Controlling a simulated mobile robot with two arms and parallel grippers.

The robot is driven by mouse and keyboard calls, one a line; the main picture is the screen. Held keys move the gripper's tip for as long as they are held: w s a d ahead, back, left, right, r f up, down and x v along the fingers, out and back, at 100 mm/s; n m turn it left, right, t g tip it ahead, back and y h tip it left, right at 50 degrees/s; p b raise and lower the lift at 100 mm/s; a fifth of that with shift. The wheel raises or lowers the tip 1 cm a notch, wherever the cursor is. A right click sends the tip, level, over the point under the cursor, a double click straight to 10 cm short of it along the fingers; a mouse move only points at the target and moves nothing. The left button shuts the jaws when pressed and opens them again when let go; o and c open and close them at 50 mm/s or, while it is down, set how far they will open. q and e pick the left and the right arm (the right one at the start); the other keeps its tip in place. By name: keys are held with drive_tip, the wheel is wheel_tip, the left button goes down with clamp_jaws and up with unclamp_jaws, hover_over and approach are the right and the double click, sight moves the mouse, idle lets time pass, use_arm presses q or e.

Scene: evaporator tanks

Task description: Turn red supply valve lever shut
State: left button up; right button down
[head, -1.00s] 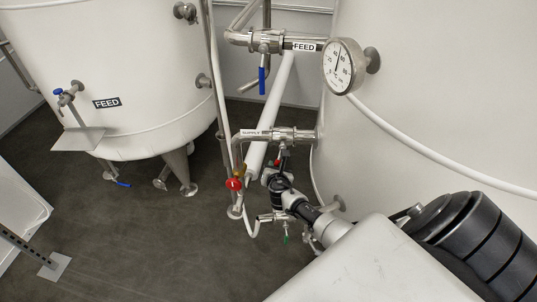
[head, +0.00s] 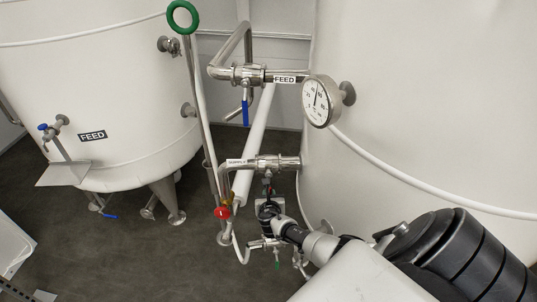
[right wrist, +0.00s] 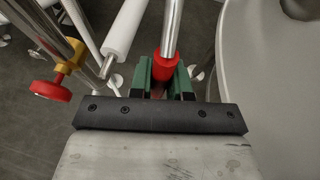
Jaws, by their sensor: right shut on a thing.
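A steel bar continues up from the sleeve. My left gripper is in neither view.
A red round knob (head: 222,213) on a brass fitting is close left of the gripper; it also shows in the right wrist view (right wrist: 50,89). A blue lever (head: 245,112) hangs from the FEED pipe above. A gauge (head: 320,101) and large tank (head: 420,110) stand right.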

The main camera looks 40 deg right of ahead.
drive_tip(key=shift+s+f, duration=0.1)
drive_tip(key=shift+f, duration=0.05)
drive_tip(key=c, duration=1.1)
unclamp_jaws()
drive_tip(key=shift+d, duration=0.1)
drive_tip(key=shift+s+a+r, duration=0.1)
drive_tip(key=shift+a+r, duration=0.1)
drive_tip(key=shift+r, duration=0.05)
drive_tip(key=shift+p+v, duration=1.5)
drive_tip(key=shift+v, duration=3.65)
drive_tip(key=shift+f, duration=0.15)
